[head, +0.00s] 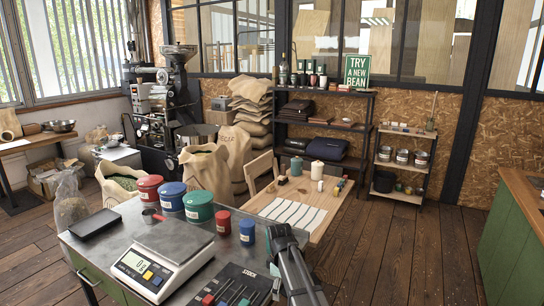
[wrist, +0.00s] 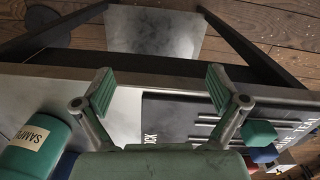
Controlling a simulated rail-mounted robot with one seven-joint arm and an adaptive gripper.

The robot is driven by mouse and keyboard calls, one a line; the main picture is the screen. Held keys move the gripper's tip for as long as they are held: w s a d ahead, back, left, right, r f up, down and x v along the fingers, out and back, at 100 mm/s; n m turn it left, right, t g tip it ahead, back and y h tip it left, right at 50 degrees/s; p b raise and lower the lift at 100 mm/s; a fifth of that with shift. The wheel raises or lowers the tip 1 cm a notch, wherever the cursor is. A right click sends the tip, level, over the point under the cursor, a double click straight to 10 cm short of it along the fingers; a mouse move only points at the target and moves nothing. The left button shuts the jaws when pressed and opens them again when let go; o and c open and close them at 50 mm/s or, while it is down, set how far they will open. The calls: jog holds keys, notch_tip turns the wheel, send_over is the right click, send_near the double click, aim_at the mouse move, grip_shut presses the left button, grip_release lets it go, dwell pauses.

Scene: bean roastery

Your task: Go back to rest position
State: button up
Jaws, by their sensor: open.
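My gripper (wrist: 160,90) is open in the wrist view, its two green-padded fingers apart with nothing between them. It is above the edge of the metal worktable. In the head view my arm reaches in at the lower front, beside the table's right edge; the fingertips are hard to make out there. The tray also shows at the right in the wrist view (wrist: 180,110).
A scale (head: 163,256) reading 0.5 stands left of the tray. Red, blue and green canisters (head: 199,207) and small red and blue cups (head: 247,231) stand behind it. A wooden table (head: 322,233) with paper strips is beyond. Open floor (head: 400,255) lies to the right.

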jog(key=s+d+f+m, duration=0.7)
jog(key=s+f, duration=0.2)
jog(key=s, duration=0.3)
jog(key=s+d+f+m, duration=0.7)
jog(key=s+f, duration=0.2)
jog(key=s, duration=0.3)
jog(key=s+f+g, duration=0.3)
jog(key=s+f, duration=0.5)
jog(key=s, duration=0.5)
jog(key=s+f+g, duration=0.3)
jog(key=s+f, duration=0.5)
jog(key=s, duration=0.6)
jog(key=shift+a+f+g, duration=0.25)
jog(key=shift+f+g, duration=0.05)
jog(key=shift+f, duration=0.05)
